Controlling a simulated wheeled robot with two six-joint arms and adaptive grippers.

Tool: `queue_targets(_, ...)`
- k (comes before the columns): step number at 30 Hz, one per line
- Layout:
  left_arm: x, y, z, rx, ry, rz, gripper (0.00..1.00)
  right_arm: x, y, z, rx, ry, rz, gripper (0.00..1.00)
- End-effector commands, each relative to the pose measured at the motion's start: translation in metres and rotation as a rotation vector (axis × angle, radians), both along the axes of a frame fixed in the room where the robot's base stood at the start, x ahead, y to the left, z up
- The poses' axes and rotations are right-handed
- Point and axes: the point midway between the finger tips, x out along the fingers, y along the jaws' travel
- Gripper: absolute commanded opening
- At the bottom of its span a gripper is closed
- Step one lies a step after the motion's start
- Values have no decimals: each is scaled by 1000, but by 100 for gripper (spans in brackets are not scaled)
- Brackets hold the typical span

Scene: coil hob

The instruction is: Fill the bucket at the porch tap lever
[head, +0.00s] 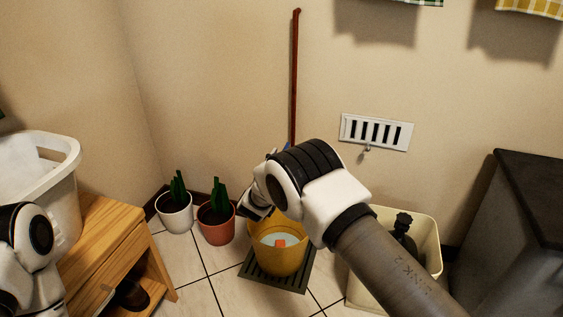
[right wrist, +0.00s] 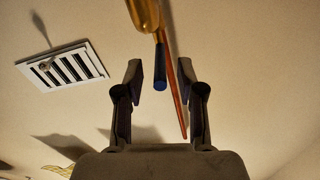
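The yellow bucket (head: 262,262) stands upright on a dark slatted grate, partly behind my right arm. Inside it are a pale surface, which looks like water, and a small orange block (head: 280,243). The brass tap (right wrist: 145,14) and its blue-ended lever (right wrist: 160,66) show in the right wrist view; in the head view my arm hides nearly all of the tap. My right gripper (right wrist: 160,76) is open, with the blue lever end between its fingers and gaps visible on both sides. It also shows above the bucket in the head view (head: 256,208). My left gripper is out of view.
The grate (head: 301,278) lies on white floor tiles. Two potted plants, one white (head: 174,214) and one terracotta (head: 216,228), stand left of the bucket. A wooden bench (head: 105,230) with a white basket (head: 62,185) is at left. A cream bin (head: 425,240) and dark cabinet (head: 520,230) stand right.

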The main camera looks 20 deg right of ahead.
Motion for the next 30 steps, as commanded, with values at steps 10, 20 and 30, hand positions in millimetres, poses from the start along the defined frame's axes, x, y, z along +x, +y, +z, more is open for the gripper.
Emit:
queue_targets(10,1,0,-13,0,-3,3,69,21,-14,0,-1,0,1,38)
queue_targets(20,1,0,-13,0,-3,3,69,20,-14,0,-1,2,1,0)
queue_targets(30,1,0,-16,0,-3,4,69,20,-13,-2,-1,1,-46,0)
